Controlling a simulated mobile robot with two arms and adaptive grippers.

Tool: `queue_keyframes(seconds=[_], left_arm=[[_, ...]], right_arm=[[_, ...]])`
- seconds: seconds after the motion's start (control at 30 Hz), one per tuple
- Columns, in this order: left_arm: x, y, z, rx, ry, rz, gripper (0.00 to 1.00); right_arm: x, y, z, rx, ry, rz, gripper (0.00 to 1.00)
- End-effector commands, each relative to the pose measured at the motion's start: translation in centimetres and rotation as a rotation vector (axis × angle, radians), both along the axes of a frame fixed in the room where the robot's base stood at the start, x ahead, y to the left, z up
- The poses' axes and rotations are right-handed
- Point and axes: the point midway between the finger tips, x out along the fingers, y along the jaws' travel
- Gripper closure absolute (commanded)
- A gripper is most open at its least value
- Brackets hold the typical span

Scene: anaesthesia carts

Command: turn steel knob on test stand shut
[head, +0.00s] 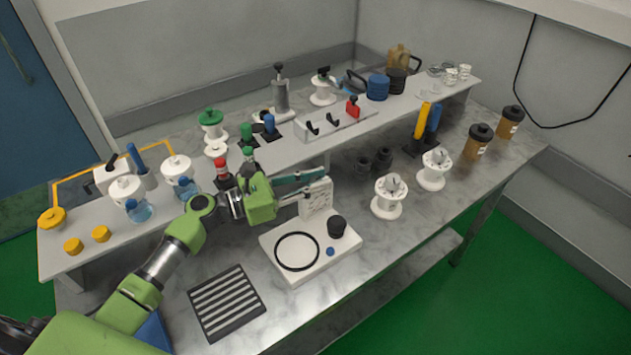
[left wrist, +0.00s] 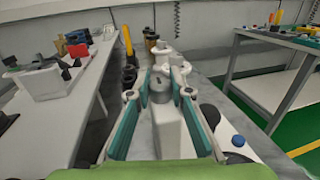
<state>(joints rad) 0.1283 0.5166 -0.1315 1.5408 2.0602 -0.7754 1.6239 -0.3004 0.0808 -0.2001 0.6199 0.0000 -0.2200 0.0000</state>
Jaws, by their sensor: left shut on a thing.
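The white test stand (head: 345,246) stands on the marble-topped table, with a white upright block (head: 317,202) at its back. My left gripper (head: 318,180) reaches in from the left at the top of that block. In the left wrist view a grey steel knob (left wrist: 160,91) sits between my left fingers (left wrist: 162,82), over the white block. The left gripper is shut on the knob. In the head view the fingers hide the knob, so its turn angle cannot be told there. My right gripper is not in view.
The stand's base carries a black ring (head: 297,251), a black knob (head: 337,227) and a blue button (head: 330,251). A striped black mat (head: 227,303) lies front left. White spools (head: 389,197) stand to the right. A raised shelf (head: 300,150) behind holds bottles and valves.

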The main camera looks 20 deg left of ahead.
Motion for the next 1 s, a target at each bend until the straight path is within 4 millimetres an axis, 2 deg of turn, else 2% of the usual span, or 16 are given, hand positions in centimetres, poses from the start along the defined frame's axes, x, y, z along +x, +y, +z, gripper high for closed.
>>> queue_keyframes(seconds=[0.2,0.23,0.3,0.73,0.87,1.0], left_arm=[[0.0,0.0,0.0,0.001,0.001,0.000,1.00],[0.0,0.0,0.0,0.001,0.001,0.000,0.78],[0.0,0.0,0.0,0.001,-0.001,0.000,0.63],[-0.5,0.5,-0.1,0.001,0.002,0.001,0.63],[-1.8,2.1,-0.1,0.003,0.003,0.002,0.63],[-3.8,4.5,-0.2,0.003,0.003,0.001,0.63]], right_arm=[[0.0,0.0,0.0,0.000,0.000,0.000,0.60],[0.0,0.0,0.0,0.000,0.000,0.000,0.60],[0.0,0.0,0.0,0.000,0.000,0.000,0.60],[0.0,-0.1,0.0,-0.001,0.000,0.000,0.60],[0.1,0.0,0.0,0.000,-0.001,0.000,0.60],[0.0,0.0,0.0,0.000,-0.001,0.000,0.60]])
